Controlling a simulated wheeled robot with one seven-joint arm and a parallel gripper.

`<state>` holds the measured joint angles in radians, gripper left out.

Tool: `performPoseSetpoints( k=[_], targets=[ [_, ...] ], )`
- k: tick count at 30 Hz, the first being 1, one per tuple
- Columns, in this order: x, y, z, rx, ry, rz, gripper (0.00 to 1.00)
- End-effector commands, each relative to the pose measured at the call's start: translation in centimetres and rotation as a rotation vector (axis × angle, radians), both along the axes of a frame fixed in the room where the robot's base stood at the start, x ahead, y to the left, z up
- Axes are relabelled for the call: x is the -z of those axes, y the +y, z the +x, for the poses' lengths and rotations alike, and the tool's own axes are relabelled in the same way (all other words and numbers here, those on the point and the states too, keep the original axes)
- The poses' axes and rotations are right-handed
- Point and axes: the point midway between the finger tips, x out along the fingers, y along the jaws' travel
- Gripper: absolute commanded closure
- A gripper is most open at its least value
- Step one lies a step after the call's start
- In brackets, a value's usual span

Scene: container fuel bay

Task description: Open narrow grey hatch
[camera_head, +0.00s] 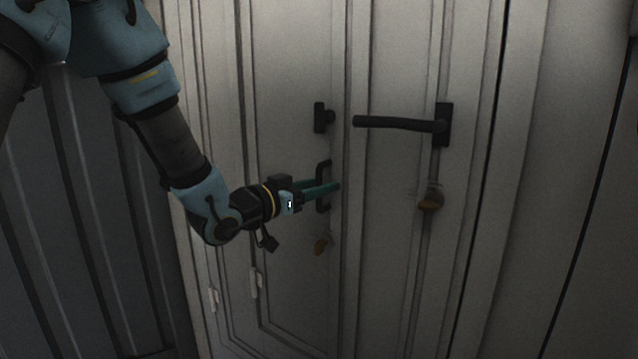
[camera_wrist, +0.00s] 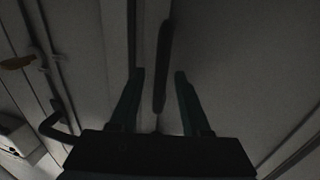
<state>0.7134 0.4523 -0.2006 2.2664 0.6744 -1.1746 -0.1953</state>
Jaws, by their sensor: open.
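A narrow grey hatch panel (camera_head: 285,100) stands upright in the head view, and it looks shut against its neighbour. It carries a dark upright pull handle (camera_head: 322,166) and a small black latch (camera_head: 320,118) above it. My gripper (camera_head: 336,188) reaches in from the left at the pull handle. In the wrist view, my gripper (camera_wrist: 160,75) is open, with a dark bar (camera_wrist: 163,60), apparently the pull handle, between its fingers. A gap seems to show on each side of the bar. Contact cannot be told.
A neighbouring panel (camera_head: 395,70) on the right carries a black lever handle (camera_head: 395,123) and a brownish fitting (camera_head: 430,200). A dark ribbed wall (camera_head: 80,220) stands at the left.

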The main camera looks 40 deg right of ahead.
Motion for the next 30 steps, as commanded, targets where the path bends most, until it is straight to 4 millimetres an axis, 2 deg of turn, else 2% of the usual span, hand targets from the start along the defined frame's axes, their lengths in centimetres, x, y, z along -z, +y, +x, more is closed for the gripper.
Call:
performPoseSetpoints(
  k=[4, 17, 30],
  targets=[
    [0.03, 0.02, 0.0, 0.0, 0.0, 0.0, 0.53],
    [0.03, 0.04, 0.0, 0.0, 0.0, 0.001, 1.0],
    [0.04, 0.05, 0.0, 0.0, 0.0, 0.001, 1.0]
  ],
)
